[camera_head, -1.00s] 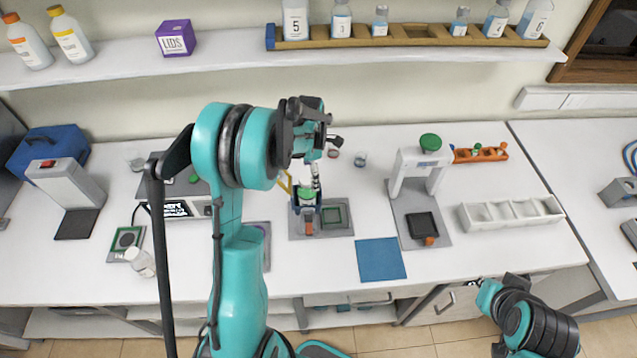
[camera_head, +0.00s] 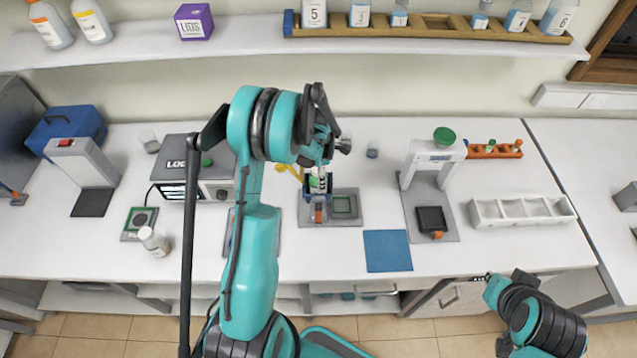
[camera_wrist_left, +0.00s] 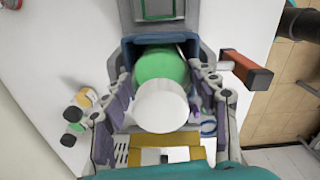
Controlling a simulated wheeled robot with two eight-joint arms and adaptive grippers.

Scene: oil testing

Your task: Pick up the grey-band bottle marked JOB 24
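I cannot read JOB 24 on any bottle. My left gripper (camera_head: 320,172) is over a blue-framed device (camera_head: 308,192) at mid-bench. In the left wrist view, the left gripper's fingers (camera_wrist_left: 163,95) flank a white cylinder (camera_wrist_left: 161,107), with a round green part (camera_wrist_left: 160,66) beyond it. Whether the fingers touch the cylinder is unclear. My right gripper (camera_head: 482,277) is near the bench's front edge at right, apart from objects; its opening is too small to judge.
Numbered bottles stand in a wooden rack (camera_head: 440,28) on the shelf. A grey press-like stand (camera_head: 432,165), a white divided tray (camera_head: 522,211) and an orange rack (camera_head: 494,150) are at right. A blue mat (camera_head: 387,251) lies clear. A grey instrument (camera_head: 205,172) stands behind my left arm.

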